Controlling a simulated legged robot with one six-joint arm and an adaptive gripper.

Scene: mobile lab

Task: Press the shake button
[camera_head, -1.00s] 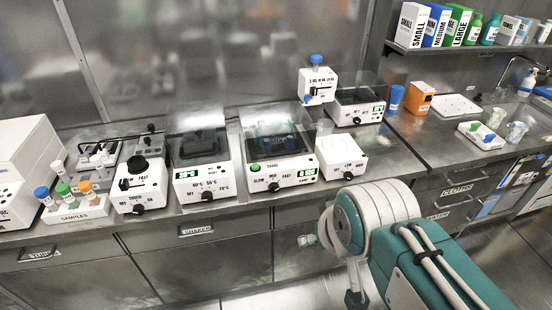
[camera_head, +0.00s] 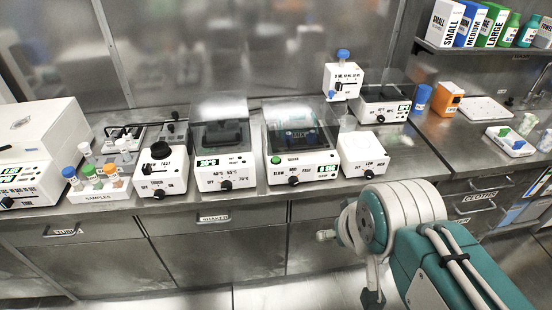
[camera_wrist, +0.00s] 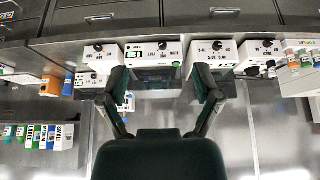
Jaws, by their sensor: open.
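The shaker (camera_head: 302,171) is a white box with a dark, clear-lidded top, the word SHAKE, a black knob (camera_head: 294,181) and a green display. Its round green shake button (camera_head: 276,160) is at the left of the front panel in the head view. In the wrist view, which is upside down, the shaker (camera_wrist: 152,46) sits beyond and between my fingertips. My gripper (camera_wrist: 161,82) is open and empty, its two dark fingers apart. It appears clear of the shaker. In the head view my arm is at the lower right, and the fingers are not clearly seen.
A heater (camera_head: 224,173) stands left of the shaker, and a white low box (camera_head: 364,157) stands right of it. A stirrer (camera_head: 161,168) and a samples rack (camera_head: 98,192) are further left. The metal counter edge and drawers (camera_head: 214,217) lie below. Floor in front is free.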

